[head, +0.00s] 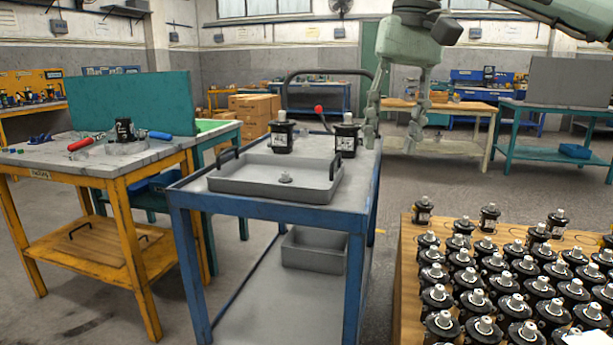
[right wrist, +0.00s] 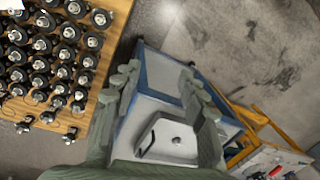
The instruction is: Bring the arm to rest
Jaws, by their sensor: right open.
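My right gripper (head: 392,140) hangs from the arm at the upper right in the head view, pointing down. Its two fingers are spread, with nothing between them. It appears above and to the right of the blue trolley (head: 355,215), clear of it. In the right wrist view the same gripper (right wrist: 160,72) is open, with the trolley below and partly hidden by the fingers. My left gripper is not in view.
On the trolley are a grey tray (head: 250,189) with a small grey part (head: 286,177) and two black motors (head: 281,138) (head: 346,140). A wooden table (head: 408,255) at right holds many motors. A yellow-framed workbench (head: 125,195) stands left. Floor shows between them.

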